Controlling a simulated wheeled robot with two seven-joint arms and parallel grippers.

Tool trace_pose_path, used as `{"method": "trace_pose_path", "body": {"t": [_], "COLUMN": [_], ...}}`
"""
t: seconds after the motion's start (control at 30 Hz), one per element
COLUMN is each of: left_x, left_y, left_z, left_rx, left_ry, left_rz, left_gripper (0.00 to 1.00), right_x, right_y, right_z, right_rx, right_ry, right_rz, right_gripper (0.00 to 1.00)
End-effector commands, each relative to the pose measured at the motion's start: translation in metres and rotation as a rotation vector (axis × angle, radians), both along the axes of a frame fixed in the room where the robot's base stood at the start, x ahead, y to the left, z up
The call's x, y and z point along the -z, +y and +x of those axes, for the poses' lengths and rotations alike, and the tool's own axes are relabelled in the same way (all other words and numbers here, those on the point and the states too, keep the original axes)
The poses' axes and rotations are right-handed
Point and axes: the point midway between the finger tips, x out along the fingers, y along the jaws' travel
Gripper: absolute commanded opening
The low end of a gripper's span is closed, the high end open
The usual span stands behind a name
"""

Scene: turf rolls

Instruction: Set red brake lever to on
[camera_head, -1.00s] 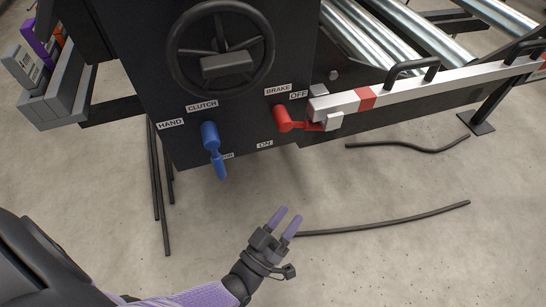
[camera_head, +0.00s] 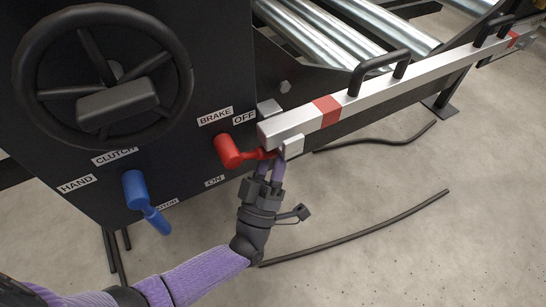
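The fingertips are partly hidden by the lever end and the white bar's end, so contact cannot be told. My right gripper is not in view.
A white bar (camera_head: 375,98) with a red band runs right from just above the lever, with a pale block (camera_head: 292,147) under its end. A blue clutch lever (camera_head: 136,190) hangs to the left, below a black handwheel (camera_head: 105,75). Dark rods (camera_head: 370,233) lie on the floor.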

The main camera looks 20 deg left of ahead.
Motion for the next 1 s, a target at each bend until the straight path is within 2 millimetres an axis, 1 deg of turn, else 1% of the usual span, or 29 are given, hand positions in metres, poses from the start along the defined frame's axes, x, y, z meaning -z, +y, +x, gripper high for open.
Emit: {"method": "trace_pose_path", "body": {"t": [0.03,0.07,0.1,0.17,0.2,0.27,1.0], "left_x": [0.0002,0.0002,0.0002,0.0003,0.0003,0.0004,0.0008], "left_y": [-0.0001,-0.0001,-0.0001,-0.0001,-0.0001,0.0000,0.0004], "left_z": [-0.0001,-0.0001,-0.0002,-0.0003,-0.0003,-0.0003,-0.0003], "left_rx": [0.000,0.000,0.000,0.000,0.000,0.000,-0.001], "left_ry": [0.000,0.000,0.000,0.000,0.000,0.000,0.001], "left_rz": [0.000,0.000,0.000,0.000,0.000,0.000,-0.001], "left_gripper": [0.47,0.41,0.32,0.20,0.11,0.00,0.00], "right_x": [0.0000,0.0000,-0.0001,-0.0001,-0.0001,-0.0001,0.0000], "right_y": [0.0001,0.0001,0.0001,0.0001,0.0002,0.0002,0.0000], "right_z": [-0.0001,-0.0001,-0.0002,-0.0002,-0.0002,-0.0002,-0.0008], "right_rx": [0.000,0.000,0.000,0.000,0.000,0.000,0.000], "right_ry": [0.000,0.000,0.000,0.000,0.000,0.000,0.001], "right_rz": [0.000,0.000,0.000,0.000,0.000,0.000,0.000], "right_gripper": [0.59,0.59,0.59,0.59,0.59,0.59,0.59]}}
